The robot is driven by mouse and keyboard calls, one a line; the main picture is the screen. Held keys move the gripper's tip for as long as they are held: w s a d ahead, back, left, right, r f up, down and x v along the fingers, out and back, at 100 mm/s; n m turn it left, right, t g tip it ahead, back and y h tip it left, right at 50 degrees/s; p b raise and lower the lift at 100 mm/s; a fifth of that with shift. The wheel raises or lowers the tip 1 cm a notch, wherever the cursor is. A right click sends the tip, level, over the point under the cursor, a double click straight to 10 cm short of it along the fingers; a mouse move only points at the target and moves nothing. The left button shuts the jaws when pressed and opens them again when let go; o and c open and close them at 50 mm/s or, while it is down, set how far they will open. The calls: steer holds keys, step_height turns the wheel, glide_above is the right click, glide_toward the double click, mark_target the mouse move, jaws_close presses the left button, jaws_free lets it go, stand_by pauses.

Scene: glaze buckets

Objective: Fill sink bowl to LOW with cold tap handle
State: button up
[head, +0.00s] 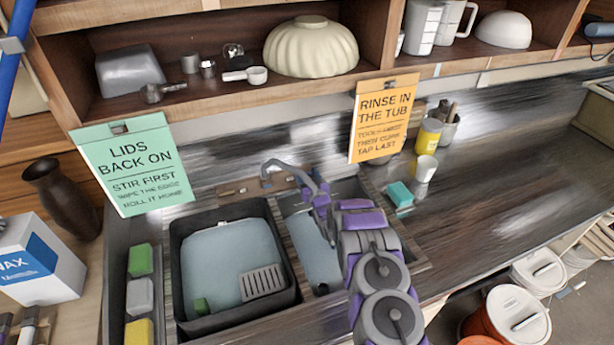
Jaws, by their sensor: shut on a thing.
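The sink bowl (312,248) is the narrow basin in the middle, partly covered by my arm. A flat pale-blue surface that looks like water shows in it; its depth and any LOW mark cannot be made out. The grey curved tap (288,168) stands at the back edge of the bowl. My purple and grey gripper (321,199) is at the right side of the tap, above the back of the bowl. It is shut on what appears to be the cold tap handle, which the fingers mostly hide. No stream of water can be made out.
A black tub (178,270) of pale-blue water holds a grey slotted piece (262,282) and stands left of the bowl. Sponges (139,259) lie further left. A teal sponge (400,195) and white cup (426,168) stand right. Signs hang from the shelf above (230,92).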

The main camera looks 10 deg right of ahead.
steer(key=shift+f, duration=0.15)
steer(key=o, duration=1.1)
steer(key=shift+c, duration=0.2)
steer(key=shift+d+n+y, duration=0.1)
steer(key=shift+n+y, duration=0.2)
